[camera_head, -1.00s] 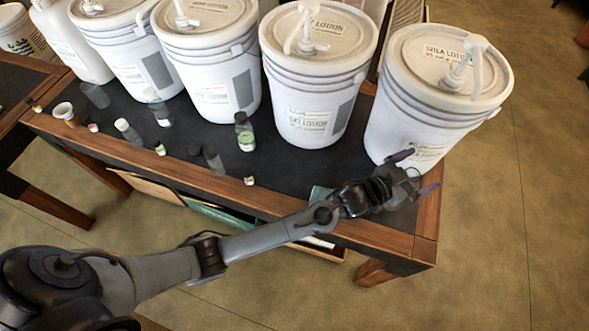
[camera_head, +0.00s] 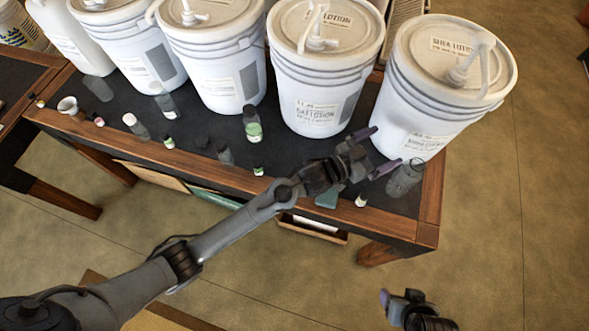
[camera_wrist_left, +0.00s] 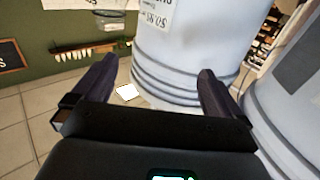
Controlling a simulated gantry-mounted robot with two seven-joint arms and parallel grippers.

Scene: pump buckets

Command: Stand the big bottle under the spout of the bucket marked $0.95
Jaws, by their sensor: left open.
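A clear, dark-looking bottle (camera_head: 405,180), probably the big one, stands in front of the rightmost bucket (camera_head: 420,105) near the table's front right corner. This bucket's white pump spout (camera_head: 484,70) is on its lid, toward the right. In the upside-down wrist view, the middle bucket (camera_wrist_left: 185,45) bears a price label (camera_wrist_left: 157,18) that seems to read $0.95; it looks like the rightmost one. My left gripper (camera_head: 374,152) is open and empty, low in front of the buckets, just left of the clear bottle. My right gripper (camera_head: 392,301) is low, off the table; its jaws are unclear.
Other white buckets (camera_head: 325,75) stand in a row to the left. Several small bottles, such as one with a green label (camera_head: 252,125), stand along the dark tabletop (camera_head: 290,153). A small white-capped bottle (camera_head: 361,200) is close to the front edge, below my left gripper.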

